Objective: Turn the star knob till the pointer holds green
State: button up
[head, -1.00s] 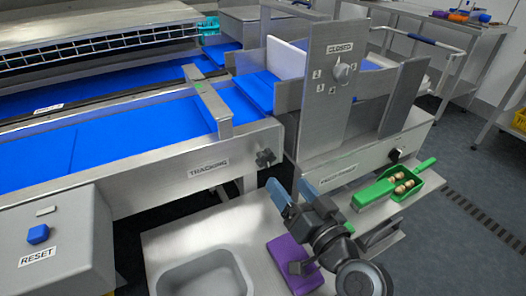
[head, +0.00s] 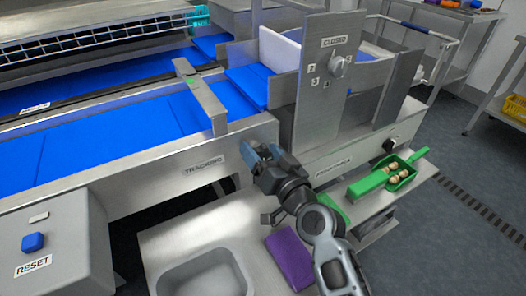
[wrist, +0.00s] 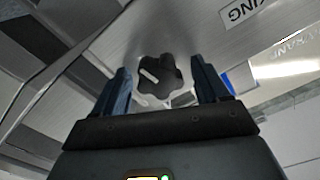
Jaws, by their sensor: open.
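The dark star knob (wrist: 158,78) shows in the wrist view, with a pale line on its face. It sits between the two blue fingers of my gripper (wrist: 162,88), which are apart on either side; I cannot tell whether they touch it. In the head view my gripper (head: 262,156) is at the front panel beside the TRACKING label (head: 203,169) and hides the knob. A small green mark (head: 191,82) shows on the metal bar (head: 203,98) across the blue belt (head: 110,135). A pointer is too small to make out there.
A purple cloth (head: 289,258) and a sink basin (head: 205,278) are on the steel bench below.

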jog(key=c, duration=1)
jog(key=shift+o, duration=0.2)
jog(key=shift+d+m, duration=0.1)
jog(key=shift+m, duration=1.9)
jog(key=o, duration=1)
jog(key=shift+c, duration=0.2)
jog(key=b+v, duration=0.1)
jog(key=v, duration=0.6)
jog(key=shift+s+d, duration=0.25)
jog(key=shift+s, duration=0.05)
jog(key=shift+f, duration=0.1)
